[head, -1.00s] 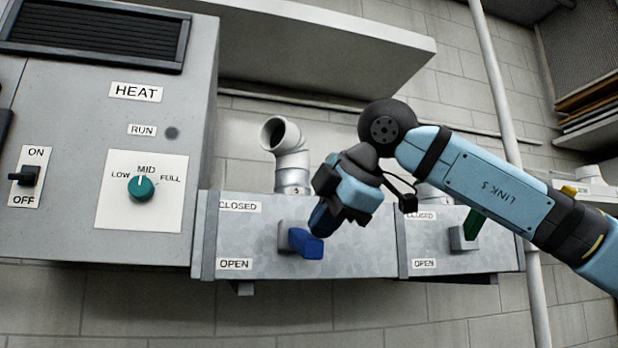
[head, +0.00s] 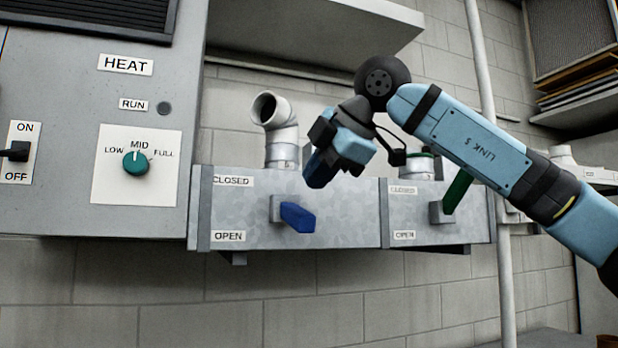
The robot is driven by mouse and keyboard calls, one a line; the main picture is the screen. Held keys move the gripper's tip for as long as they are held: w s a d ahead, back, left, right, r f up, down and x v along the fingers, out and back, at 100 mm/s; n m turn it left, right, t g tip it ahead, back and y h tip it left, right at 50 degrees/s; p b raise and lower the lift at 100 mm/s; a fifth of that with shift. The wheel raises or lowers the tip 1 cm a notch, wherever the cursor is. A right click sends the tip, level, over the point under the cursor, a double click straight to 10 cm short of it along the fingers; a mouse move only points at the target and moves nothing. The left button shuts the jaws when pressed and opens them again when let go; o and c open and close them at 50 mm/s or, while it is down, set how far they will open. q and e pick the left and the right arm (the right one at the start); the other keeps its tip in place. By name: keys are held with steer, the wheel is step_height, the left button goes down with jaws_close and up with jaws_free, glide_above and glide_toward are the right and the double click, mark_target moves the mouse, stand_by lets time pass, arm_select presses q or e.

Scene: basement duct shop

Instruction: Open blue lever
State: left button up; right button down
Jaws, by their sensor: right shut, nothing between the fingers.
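The blue lever (head: 298,217) is on the left section of a galvanised duct box. Its handle sticks out from a grey mount and points right and slightly down, between the CLOSED label (head: 232,181) above and the OPEN label (head: 228,236) below. My right gripper (head: 318,174) is shut and empty. It is above the lever and a little to its right, with a visible gap between them. My left gripper is out of view.
A green lever (head: 458,190) on the right duct section tilts up and right. A grey heater cabinet (head: 60,205) with a teal knob (head: 136,163) stands left. A bent pipe (head: 276,125) rises behind my gripper. The space below the ducts is clear.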

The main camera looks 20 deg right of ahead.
steer(key=v, duration=1)
steer(key=shift+w+r, duration=0.15)
steer(key=shift+w, duration=0.1)
steer(key=shift+d, duration=0.2)
steer(key=shift+a, duration=0.1)
